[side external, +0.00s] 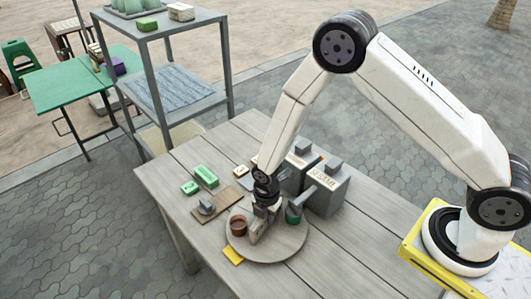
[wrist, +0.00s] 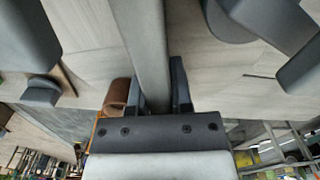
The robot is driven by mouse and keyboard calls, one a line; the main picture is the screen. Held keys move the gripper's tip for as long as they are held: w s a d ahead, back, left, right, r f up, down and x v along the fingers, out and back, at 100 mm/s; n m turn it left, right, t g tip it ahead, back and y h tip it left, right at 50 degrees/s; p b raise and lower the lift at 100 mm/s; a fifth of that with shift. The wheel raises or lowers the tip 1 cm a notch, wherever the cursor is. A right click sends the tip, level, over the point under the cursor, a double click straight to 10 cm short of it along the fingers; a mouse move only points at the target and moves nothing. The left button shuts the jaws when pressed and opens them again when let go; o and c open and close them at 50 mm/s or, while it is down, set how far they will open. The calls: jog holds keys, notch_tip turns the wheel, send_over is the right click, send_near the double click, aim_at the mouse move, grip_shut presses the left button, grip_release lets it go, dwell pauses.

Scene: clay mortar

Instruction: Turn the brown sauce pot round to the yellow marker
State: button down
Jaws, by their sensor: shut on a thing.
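The brown sauce pot (side external: 238,226) stands upright on the left part of the round grey turntable (side external: 287,249). The yellow marker (side external: 233,255) lies at the turntable's front-left edge, a little below the pot. A green pot (side external: 293,215) stands on the right part. My gripper (side external: 264,210) is over the middle, shut on an upright grey bar (side external: 258,234). In the wrist view the bar (wrist: 151,40) runs between the fingers of my gripper (wrist: 163,78), with the brown pot (wrist: 116,94) just left of them. The bar's foot is hard to make out.
Grey boxes (side external: 325,190) with lettering stand close behind the turntable on the right. A wooden board (side external: 213,208) with a grey item and green blocks (side external: 206,177) lie to the left. The wooden table's (side external: 350,250) right front is clear.

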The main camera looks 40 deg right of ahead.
jog(key=shift+n, duration=3)
jog(key=c, duration=0.5)
grip_release()
jog(key=shift+r, duration=0.15)
jog(key=shift+r, duration=3.8)
